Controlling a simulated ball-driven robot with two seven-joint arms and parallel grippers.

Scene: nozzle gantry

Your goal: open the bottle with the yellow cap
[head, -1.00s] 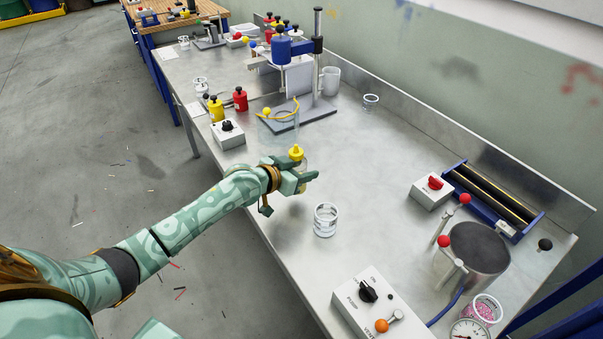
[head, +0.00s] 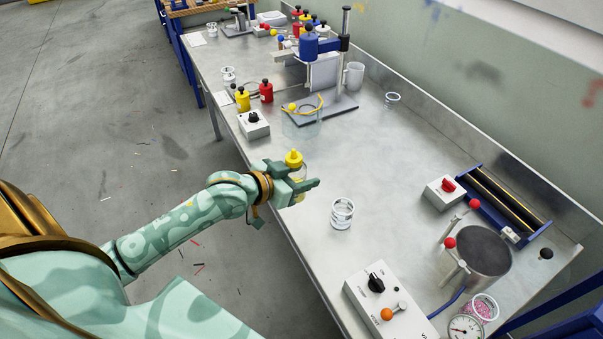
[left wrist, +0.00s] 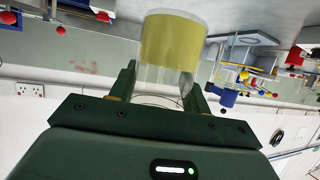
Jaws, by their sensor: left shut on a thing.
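A clear bottle with a yellow cap (head: 293,158) is held between the fingers of my left gripper (head: 298,183), at the near left edge of the steel bench. The cap sits on the bottle, above the fingers. In the left wrist view the bottle (left wrist: 160,76) stands between the two green fingers, with a yellow band (left wrist: 172,41) across it near its end. My left gripper is shut on the bottle. The fingers hide part of the bottle, and I cannot tell whether its base touches the bench. My right gripper is not in view.
A clear jar (head: 342,213) stands right of my left gripper. A glass beaker (head: 301,119), a switch box (head: 253,124) and yellow and red bottles (head: 266,91) stand behind it. A control box (head: 388,303) is at the front. The bench middle (head: 375,150) is clear.

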